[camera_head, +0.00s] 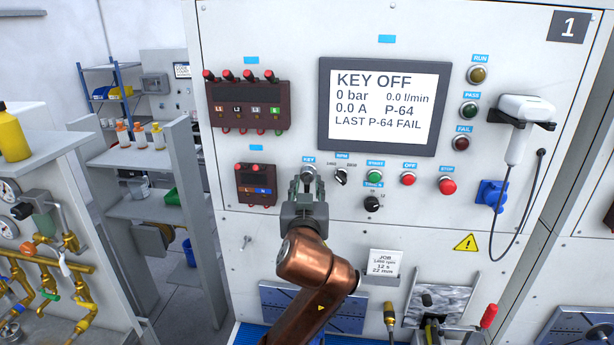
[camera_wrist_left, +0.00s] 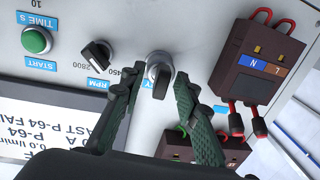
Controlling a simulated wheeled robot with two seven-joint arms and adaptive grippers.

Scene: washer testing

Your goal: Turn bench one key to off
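The bench one key switch (camera_head: 308,171) is on the white panel under the blue KEY label, mostly hidden by my left gripper (camera_head: 306,186) in the head view. In the left wrist view, turned over, the key (camera_wrist_left: 160,78) is a dark handle on a round silver base. The fingers of my left gripper (camera_wrist_left: 158,85) stand on either side of it, open, with a gap visible on both sides. The display (camera_head: 384,105) reads KEY OFF, 0 bar, 0.0 A. My right gripper is not in view.
Right of the key are the RPM knob (camera_head: 341,176), green START button (camera_head: 375,176), red OFF button (camera_head: 408,178) and red STOP button (camera_head: 447,186). A brown terminal block (camera_head: 256,185) is to the left. A job card (camera_head: 383,264) hangs below.

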